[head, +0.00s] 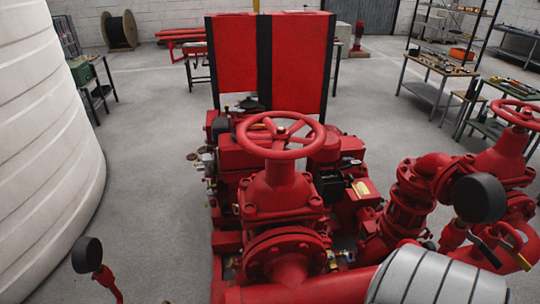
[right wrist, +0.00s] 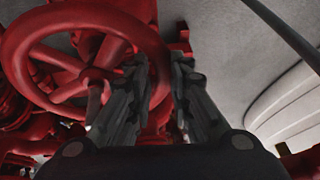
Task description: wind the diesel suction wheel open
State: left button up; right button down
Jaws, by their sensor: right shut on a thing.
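A red spoked handwheel (head: 281,135) sits on top of a red valve at the centre of the head view, with no gripper on it. A second red handwheel (head: 520,113) is cut off by the right edge. In the right wrist view a red handwheel (right wrist: 88,76) fills the upper left. My right gripper (right wrist: 162,72) has its two dark fingers on either side of this wheel's rim, shut on it. I cannot tell which wheel of the head view this is. Neither gripper shows in the head view.
A white ribbed tank (head: 48,150) stands at the left. Red pipework (head: 405,208) and a dark round gauge (head: 480,198) crowd the right. A red cabinet (head: 236,60) stands behind the pumpset. Grey floor (head: 140,190) is clear between tank and pumpset.

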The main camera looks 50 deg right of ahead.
jog(key=shift+s+a+r+y, duration=0.1)
jog(key=shift+s+a+y, duration=0.05)
jog(key=shift+a, duration=0.25)
jog(key=shift+s+a+y, duration=0.1)
jog(key=shift+a+y, duration=0.05)
jog(key=shift+a, duration=0.2)
jog(key=shift+s+d+n+p, duration=0.3)
jog(key=shift+s+n+p, duration=0.1)
jog(key=shift+n+p, duration=0.3)
jog(key=shift+s+n, duration=0.15)
jog(key=shift+n, duration=0.25)
jog(key=shift+s+a+n+y+p, duration=0.15)
jog(key=shift+s+n+y+p, duration=0.15)
jog(key=shift+s+n+y, duration=0.3)
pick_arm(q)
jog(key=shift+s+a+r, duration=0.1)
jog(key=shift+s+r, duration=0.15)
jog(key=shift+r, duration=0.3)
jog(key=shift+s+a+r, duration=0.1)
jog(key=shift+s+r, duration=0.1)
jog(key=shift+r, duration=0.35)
pick_arm(e)
jog(key=shift+s, duration=0.1)
jog(key=c, duration=1.5)
grip_release()
jog(key=shift+o, duration=0.2)
jog(key=shift+d, duration=0.2)
